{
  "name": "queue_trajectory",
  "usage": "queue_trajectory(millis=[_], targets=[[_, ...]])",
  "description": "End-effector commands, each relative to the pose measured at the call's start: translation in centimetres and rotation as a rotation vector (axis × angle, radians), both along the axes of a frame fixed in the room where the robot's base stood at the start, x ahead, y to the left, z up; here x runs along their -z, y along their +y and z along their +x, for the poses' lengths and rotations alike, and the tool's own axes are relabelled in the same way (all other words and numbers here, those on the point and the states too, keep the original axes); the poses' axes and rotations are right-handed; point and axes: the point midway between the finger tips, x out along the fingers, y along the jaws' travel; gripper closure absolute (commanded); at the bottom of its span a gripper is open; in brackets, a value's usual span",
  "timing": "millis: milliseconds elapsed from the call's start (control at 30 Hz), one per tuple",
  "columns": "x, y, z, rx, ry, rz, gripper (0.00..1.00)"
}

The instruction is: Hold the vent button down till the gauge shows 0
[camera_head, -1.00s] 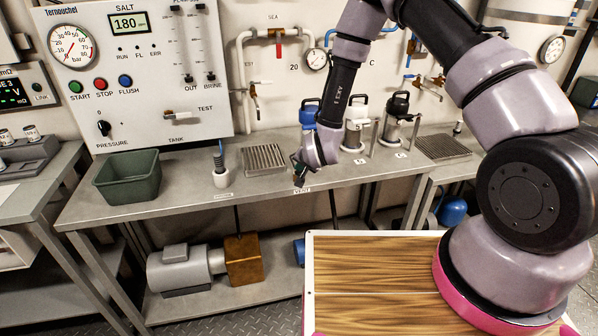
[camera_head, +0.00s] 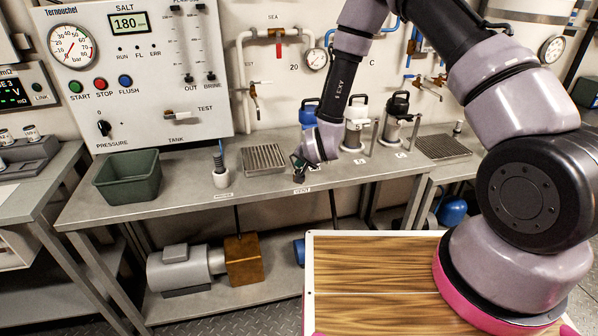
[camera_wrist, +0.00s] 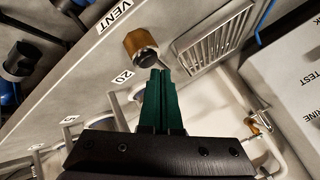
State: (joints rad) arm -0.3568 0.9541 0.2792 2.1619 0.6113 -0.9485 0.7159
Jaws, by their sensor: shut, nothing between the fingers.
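The vent button (camera_wrist: 140,42), a brass-coloured round piece with a dark end, stands by the VENT label in the wrist view. In the head view it is a small dark spot (camera_head: 299,178) at the bench's front edge. My gripper (camera_wrist: 160,72) is shut and empty, its green fingertips close to the button. In the head view my gripper (camera_head: 298,162) is just above it; I cannot tell whether they touch. The large round gauge (camera_head: 71,46), marked in bar, is on the white panel at upper left; I cannot read its needle exactly.
A green bin (camera_head: 128,178), a hose fitting (camera_head: 220,172) and a drain grate (camera_head: 263,158) are on the bench to the left. Lidded canisters (camera_head: 357,122) stand behind to the right. A small wall gauge (camera_head: 316,59) hangs above.

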Motion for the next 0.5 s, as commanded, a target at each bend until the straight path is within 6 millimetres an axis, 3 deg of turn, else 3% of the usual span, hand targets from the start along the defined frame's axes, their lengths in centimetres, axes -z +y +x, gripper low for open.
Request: queue_trajectory(millis=[500], targets=[[-1.3,0.1,0.1,-0.001,-0.002,0.001,1.00]])
